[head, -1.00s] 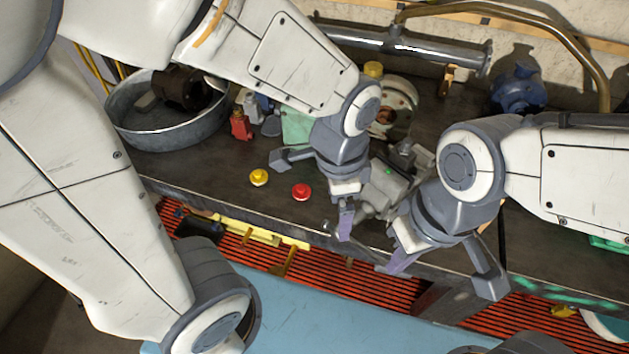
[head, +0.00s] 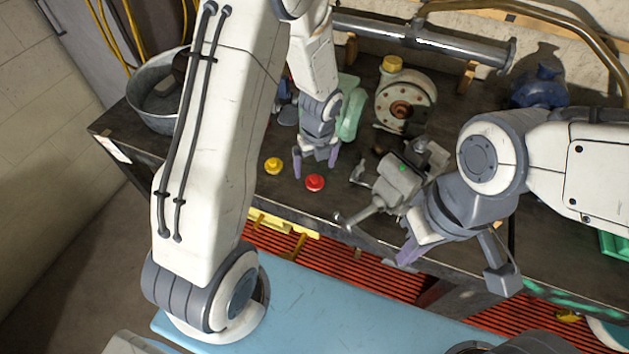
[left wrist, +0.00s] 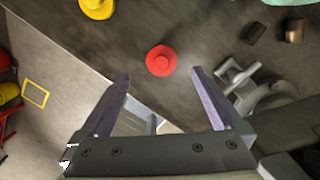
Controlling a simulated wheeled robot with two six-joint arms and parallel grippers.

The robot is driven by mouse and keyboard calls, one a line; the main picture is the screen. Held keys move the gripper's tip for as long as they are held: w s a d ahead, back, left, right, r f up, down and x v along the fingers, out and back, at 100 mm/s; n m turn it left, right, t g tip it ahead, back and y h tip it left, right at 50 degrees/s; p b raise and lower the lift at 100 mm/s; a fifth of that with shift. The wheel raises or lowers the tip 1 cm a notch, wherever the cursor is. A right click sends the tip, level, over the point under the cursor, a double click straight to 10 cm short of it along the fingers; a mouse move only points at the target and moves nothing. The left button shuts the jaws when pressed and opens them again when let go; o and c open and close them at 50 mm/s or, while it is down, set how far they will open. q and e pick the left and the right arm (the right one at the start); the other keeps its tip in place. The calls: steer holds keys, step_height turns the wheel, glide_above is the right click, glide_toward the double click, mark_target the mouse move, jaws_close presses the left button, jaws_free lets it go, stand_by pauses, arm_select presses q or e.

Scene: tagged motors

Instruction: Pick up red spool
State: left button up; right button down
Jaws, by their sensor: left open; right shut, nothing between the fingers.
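The red spool (head: 315,183) is a small round red piece with a raised knob, standing on the dark workbench (head: 270,210) near its front edge. It also shows in the left wrist view (left wrist: 161,60), ahead of the fingertips and between their lines. My left gripper (head: 316,172) is open and empty, with its fingers close to the red spool in the head view. In the left wrist view the left gripper (left wrist: 158,75) has a clear gap between its purple-grey fingers. My right gripper (head: 405,256) is shut and empty by the bench's front edge, beside a grey machine part.
A yellow spool (head: 273,166) stands just left of the red one. A grey vise-like part (head: 395,185) sits to the right. A round flanged motor (head: 405,102), a metal basin (head: 152,112) and a blue motor (head: 540,88) stand further back.

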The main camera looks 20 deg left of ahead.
mark_target(315, 178)
arm_select(q)
steer(key=f, duration=0.5)
steer(key=shift+w+f+b, duration=0.3)
steer(key=shift+f+b, duration=0.05)
steer(key=shift+f, duration=0.05)
steer(key=shift+c, duration=0.3)
steer(key=c, duration=1.1)
